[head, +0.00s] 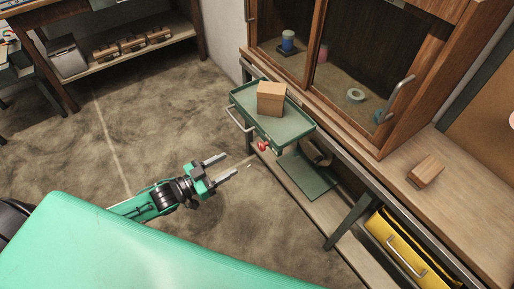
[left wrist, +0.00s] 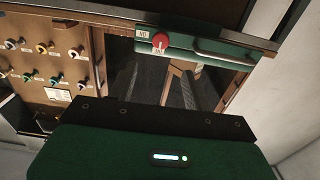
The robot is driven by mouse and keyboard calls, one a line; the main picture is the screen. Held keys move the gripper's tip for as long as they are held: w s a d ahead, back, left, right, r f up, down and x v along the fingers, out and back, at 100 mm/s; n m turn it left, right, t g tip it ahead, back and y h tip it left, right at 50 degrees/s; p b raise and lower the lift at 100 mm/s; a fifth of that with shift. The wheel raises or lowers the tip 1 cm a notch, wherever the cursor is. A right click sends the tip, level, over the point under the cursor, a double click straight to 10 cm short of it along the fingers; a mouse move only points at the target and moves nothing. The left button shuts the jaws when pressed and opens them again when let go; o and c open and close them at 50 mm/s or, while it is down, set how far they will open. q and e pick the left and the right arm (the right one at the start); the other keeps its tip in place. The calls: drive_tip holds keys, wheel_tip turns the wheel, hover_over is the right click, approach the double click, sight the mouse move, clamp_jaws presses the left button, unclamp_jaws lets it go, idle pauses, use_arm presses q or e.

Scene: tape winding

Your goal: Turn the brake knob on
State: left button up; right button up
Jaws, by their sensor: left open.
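The brake knob (head: 263,146) is a small red knob on the front of a green drawer-like tray (head: 297,129), near the tray's lower corner. In the left wrist view the red knob (left wrist: 160,41) sits at top centre on the green front, with small white labels beside it. My left gripper (head: 228,165) is open and empty. Its two fingers point toward the tray front, and the gripper is apart from the knob, to its lower left in the head view. My right gripper is not in view.
A wooden block (head: 271,99) sits in the tray, which has a metal handle (head: 240,119). A glass-fronted wooden cabinet (head: 395,128) stands behind. A second block (head: 426,171) lies on the bench. A yellow drawer (head: 405,245) is at lower right. The floor (head: 150,120) around my gripper is clear.

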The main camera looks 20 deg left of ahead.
sight(260, 147)
use_arm(q)
drive_tip(key=x, duration=1)
drive_tip(key=shift+w+d+p, duration=0.1)
drive_tip(key=shift+w+p, duration=0.1)
drive_tip(key=shift+p, duration=0.15)
drive_tip(key=shift+w+d, duration=0.35)
drive_tip(key=shift+w, duration=0.05)
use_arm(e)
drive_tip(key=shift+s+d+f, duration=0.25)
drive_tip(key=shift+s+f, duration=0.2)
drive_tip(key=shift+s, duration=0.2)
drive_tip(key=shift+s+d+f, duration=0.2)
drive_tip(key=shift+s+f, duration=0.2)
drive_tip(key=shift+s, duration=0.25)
use_arm(q)
drive_tip(key=shift+c, duration=0.6)
drive_tip(key=c, duration=0.8)
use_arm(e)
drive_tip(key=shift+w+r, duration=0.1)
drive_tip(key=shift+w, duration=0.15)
